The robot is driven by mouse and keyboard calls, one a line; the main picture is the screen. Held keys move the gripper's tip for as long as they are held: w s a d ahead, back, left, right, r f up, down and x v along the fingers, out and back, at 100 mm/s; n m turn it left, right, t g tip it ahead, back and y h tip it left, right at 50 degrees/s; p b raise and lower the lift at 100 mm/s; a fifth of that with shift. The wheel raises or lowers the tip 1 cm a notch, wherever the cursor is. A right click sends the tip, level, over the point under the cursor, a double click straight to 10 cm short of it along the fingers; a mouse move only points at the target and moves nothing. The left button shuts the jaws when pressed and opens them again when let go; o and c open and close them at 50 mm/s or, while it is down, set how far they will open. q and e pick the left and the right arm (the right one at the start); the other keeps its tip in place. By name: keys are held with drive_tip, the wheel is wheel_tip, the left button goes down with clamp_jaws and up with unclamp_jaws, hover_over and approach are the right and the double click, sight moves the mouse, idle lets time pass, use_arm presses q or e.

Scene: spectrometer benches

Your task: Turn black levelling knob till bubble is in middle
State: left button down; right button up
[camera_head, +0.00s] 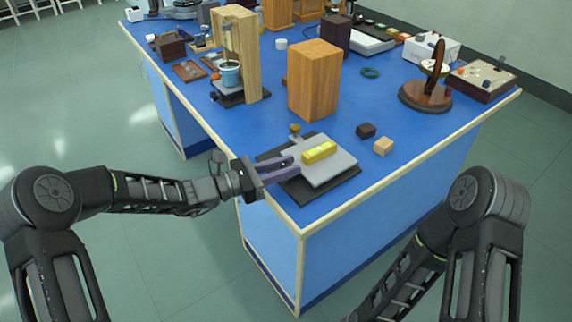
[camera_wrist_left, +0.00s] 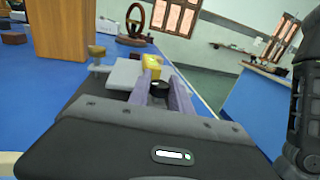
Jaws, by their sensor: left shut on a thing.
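A yellow spirit level (camera_head: 319,152) lies on a grey levelling plate (camera_head: 338,167) over a dark base (camera_head: 325,194) at the bench's near corner. Its bubble is too small to make out. A brass knob (camera_head: 295,129) stands at the plate's far left corner; it also shows in the left wrist view (camera_wrist_left: 97,52). My left gripper (camera_head: 294,166) reaches in from the left at the plate's near left side. In the left wrist view its purple fingers are shut on the black levelling knob (camera_wrist_left: 159,88). In the head view the fingers hide this knob. My right gripper is out of view.
A tall wooden block (camera_head: 314,80) stands behind the plate. A small dark cube (camera_head: 366,131) and a light wooden cube (camera_head: 383,147) lie to its right. A round wooden stand (camera_head: 425,97) is farther right. Bare blue bench top lies between them.

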use_arm(q)
drive_tip(key=m+g+h, duration=0.1)
drive_tip(key=m+g, duration=0.1)
drive_tip(key=shift+w+r+g, duration=0.1)
drive_tip(key=shift+w+g, duration=0.05)
drive_tip(key=shift+g, duration=0.15)
drive_tip(key=shift+m+g, duration=0.7)
drive_tip(key=shift+g, duration=0.5)
drive_tip(key=c, duration=1.2)
unclamp_jaws()
drive_tip(key=shift+o, duration=0.2)
drive_tip(key=shift+a, duration=0.1)
drive_tip(key=s+a+b, duration=0.1)
drive_tip(key=a, duration=0.6)
drive_tip(key=shift+s+a, duration=0.15)
drive_tip(key=shift+a, duration=0.15)
